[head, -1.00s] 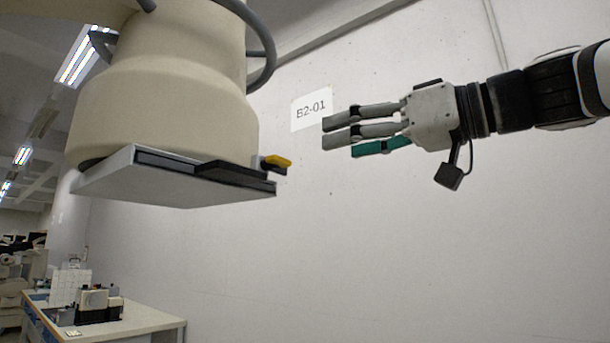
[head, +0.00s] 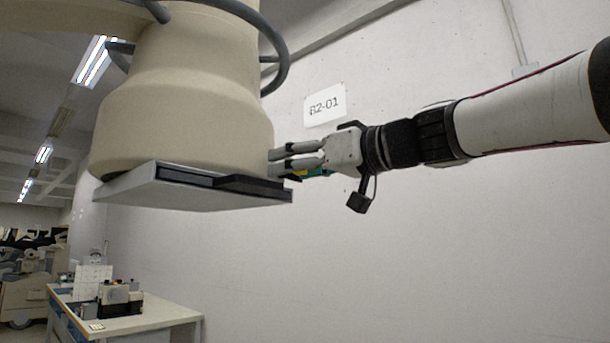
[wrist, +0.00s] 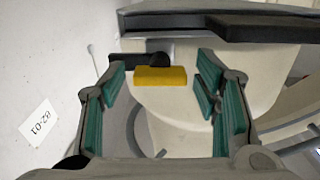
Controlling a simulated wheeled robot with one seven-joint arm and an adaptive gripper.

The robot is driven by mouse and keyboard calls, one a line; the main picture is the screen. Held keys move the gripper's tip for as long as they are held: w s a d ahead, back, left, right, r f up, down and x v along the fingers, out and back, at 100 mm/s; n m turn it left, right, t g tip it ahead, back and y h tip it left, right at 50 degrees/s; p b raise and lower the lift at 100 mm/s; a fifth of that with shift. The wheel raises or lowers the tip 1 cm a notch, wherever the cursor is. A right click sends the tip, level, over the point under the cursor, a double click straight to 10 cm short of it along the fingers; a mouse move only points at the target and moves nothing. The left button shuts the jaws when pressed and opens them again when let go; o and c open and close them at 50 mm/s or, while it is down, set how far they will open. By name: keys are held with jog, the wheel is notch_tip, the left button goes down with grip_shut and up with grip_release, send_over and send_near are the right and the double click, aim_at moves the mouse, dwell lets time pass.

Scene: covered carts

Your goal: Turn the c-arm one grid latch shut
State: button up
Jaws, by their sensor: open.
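The grid latch (wrist: 161,76) is a small yellow tab on a dark pivot at the edge of the c-arm's flat grid housing (head: 150,193). In the wrist view it lies between and just beyond my gripper's (wrist: 160,85) open, teal-padded fingers, with a gap on each side. In the head view my gripper (head: 283,163) is at the right end of the housing, and its fingers hide most of the latch. The cream c-arm head (head: 190,110) stands above the housing. No finger visibly touches the latch.
A dark bar (head: 250,184) runs along the housing's front edge. A grey cable (head: 283,60) loops beside the c-arm head. The wall with a sign (head: 324,104) is behind. A table with devices (head: 150,323) stands low at the left. Space below the gripper is clear.

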jog(key=c, duration=1.2)
jog(key=shift+o, duration=0.2)
jog(key=shift+m, duration=0.3)
jog(key=m+b, duration=0.1)
jog(key=m, duration=0.1)
jog(key=shift+w+m+b, duration=0.1)
jog(key=shift+m+b, duration=0.3)
jog(key=m, duration=0.5)
jog(key=shift+d+b, duration=0.1)
jog(key=shift+b, duration=0.25)
jog(key=m, duration=0.5)
jog(key=shift+f+p, duration=0.1)
jog(key=shift+p, duration=0.25)
jog(key=shift+w+f+m+p, duration=0.1)
jog(key=shift+m+p, duration=0.5)
jog(key=shift+m, duration=1.4)
